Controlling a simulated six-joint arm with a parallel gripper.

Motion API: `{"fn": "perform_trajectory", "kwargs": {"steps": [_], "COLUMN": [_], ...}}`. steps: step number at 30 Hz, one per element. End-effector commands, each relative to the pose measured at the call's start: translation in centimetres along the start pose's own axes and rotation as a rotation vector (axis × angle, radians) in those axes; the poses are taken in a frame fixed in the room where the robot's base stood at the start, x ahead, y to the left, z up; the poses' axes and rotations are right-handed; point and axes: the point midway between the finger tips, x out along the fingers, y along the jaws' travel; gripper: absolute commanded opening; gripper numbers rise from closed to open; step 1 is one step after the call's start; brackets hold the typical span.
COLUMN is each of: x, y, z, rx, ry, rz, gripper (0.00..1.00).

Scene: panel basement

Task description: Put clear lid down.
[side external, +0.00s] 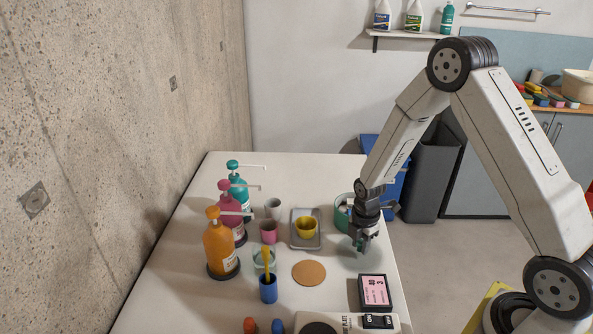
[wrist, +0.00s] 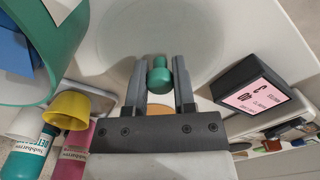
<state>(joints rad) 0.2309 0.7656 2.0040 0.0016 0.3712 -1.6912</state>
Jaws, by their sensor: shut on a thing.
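My gripper (side external: 362,246) points down over the right part of the table, just in front of a round green container (side external: 342,217). In the wrist view, my gripper (wrist: 159,82) is shut on the green knob (wrist: 159,72) of the clear lid (wrist: 125,45). The lid is a large, see-through round disc spread beyond the fingertips. In the side view it is too faint and too covered by the gripper to make out well. I cannot tell whether it touches the table. The green container (wrist: 72,62) is open at the upper left of the wrist view.
A pink-labelled black box (side external: 375,292) lies in front of the gripper. A cork disc (side external: 308,273) lies to its left. A yellow cup (side external: 306,228) sits on a grey tray (side external: 297,243). Pump bottles (side external: 218,250) stand at left. The table's right edge is close.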

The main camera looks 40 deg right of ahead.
Motion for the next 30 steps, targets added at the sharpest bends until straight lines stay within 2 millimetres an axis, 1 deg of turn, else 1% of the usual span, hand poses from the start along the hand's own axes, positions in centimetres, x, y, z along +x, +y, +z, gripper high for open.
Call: {"fn": "perform_trajectory", "kwargs": {"steps": [3,4,5,6,7,20,26,30], "x": [0.3,0.2,0.2,0.2,0.2,0.0,-1.1,-2.4], "y": [0.0,0.0,0.0,0.0,0.0,0.0,0.1,0.1], "z": [0.0,0.0,0.0,0.0,0.0,0.0,0.0,0.0], "rx": [0.0,0.0,0.0,0.0,0.0,0.0,0.0,0.0], "ry": [0.0,0.0,0.0,0.0,0.0,0.0,0.0,0.0], "rz": [-0.001,0.0,0.0,0.0,0.0,0.0,0.001,0.002], "gripper": [0.0,0.42,0.51,0.64,0.67,0.67,0.67,0.67]}}
